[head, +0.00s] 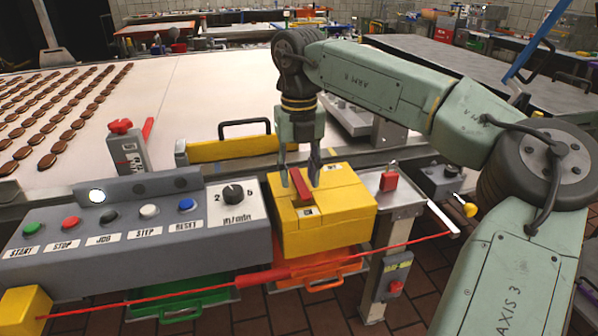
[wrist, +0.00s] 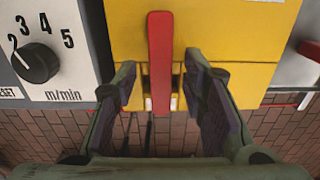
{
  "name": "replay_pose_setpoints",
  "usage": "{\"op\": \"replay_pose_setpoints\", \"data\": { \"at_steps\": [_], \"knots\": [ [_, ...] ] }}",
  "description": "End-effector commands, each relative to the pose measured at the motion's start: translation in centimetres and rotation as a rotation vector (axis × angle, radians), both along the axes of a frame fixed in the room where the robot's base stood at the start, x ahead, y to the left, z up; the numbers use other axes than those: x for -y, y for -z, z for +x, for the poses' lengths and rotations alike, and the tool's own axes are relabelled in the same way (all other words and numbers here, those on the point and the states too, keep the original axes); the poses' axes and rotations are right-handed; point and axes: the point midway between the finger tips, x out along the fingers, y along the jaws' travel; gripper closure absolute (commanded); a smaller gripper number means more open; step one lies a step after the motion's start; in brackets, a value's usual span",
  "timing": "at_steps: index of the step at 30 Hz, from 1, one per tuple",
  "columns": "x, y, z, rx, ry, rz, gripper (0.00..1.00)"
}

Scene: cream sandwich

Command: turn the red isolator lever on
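The red isolator lever (head: 302,188) is mounted on the top of a yellow box (head: 345,205) at the right end of the grey control panel. In the wrist view the lever (wrist: 160,55) stands lengthwise in the picture, in front of a slot in the yellow face. My gripper (head: 299,178) is open above the box, with one finger on each side of the lever. In the wrist view my gripper (wrist: 161,82) frames the lever's lower part, with visible gaps on both sides. I cannot tell the fingers' exact height against the lever.
The panel (head: 130,225) carries several coloured buttons and a black speed knob (head: 233,194) left of the box. A red padlock-like part (head: 389,181) is on the right. A red pull cord (head: 400,246) runs along the front. A conveyor (head: 215,90) with biscuits lies behind.

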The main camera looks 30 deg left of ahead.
Motion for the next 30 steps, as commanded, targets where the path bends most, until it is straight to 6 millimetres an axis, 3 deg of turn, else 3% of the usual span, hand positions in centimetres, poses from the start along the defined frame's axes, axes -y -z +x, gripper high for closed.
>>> {"op": "replay_pose_setpoints", "data": {
  "at_steps": [8, 21, 30],
  "knots": [
    [0.0, -0.8, 0.0, 0.001, 0.001, 0.0, 0.62],
    [-0.1, -9.4, 0.0, 0.001, 0.0, 0.003, 0.62],
    [0.0, -12.0, 0.0, -0.001, 0.0, 0.001, 0.62]
  ]
}}
